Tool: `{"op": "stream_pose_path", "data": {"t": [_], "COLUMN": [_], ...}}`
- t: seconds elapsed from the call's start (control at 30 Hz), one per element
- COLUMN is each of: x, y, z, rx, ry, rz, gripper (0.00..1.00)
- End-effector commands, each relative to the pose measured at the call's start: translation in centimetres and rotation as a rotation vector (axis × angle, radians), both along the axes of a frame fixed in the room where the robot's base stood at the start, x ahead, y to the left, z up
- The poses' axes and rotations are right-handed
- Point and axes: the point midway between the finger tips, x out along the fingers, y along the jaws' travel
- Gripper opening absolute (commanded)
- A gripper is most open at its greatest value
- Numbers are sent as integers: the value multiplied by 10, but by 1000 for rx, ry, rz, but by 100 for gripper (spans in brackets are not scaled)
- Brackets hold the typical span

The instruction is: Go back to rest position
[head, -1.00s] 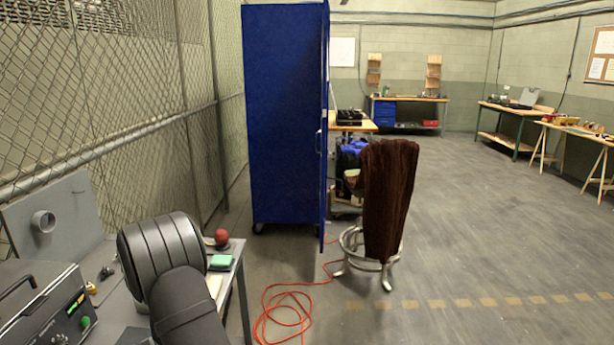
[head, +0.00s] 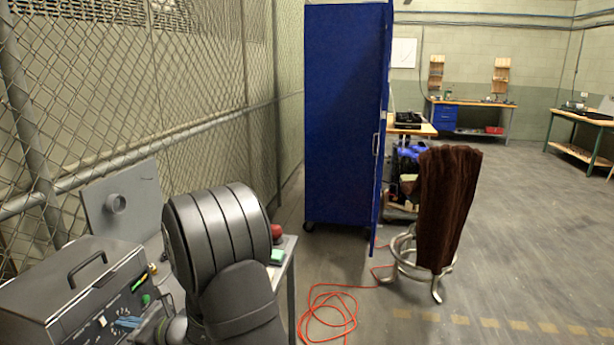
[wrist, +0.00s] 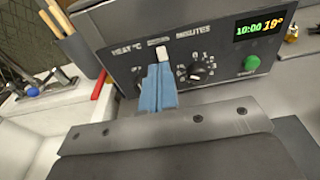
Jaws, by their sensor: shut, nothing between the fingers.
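My gripper (wrist: 160,72) has blue fingers, which are closed together with nothing between them. In the wrist view they are in front of the control panel of a grey machine (wrist: 120,58). A small white switch or lever (wrist: 162,54) on the panel shows just beyond the fingertips. I cannot tell whether they touch it. The blue fingers of my gripper (head: 127,322) also show at the lower left of the head view, by the front of the machine (head: 60,285). My own dark arm links hide part of the bench behind.
The panel has a black knob (wrist: 197,71), a green button (wrist: 251,63) and a lit display (wrist: 259,26) reading 10:00 and 19°. A chain-link fence (head: 130,90) stands behind; a blue cabinet (head: 340,120) stands beyond.

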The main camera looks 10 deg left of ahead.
Motion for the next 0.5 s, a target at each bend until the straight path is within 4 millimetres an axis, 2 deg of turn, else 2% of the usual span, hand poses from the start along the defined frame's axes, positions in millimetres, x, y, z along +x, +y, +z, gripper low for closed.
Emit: {"op": "stream_pose_path", "data": {"t": [0.2, 0.5], "x": [2, 2], "y": [-42, -94], "z": [7, 14], "rx": [-13, -12], "ry": [0, 0], "rz": [-9, -9], "gripper": [0, 0]}}
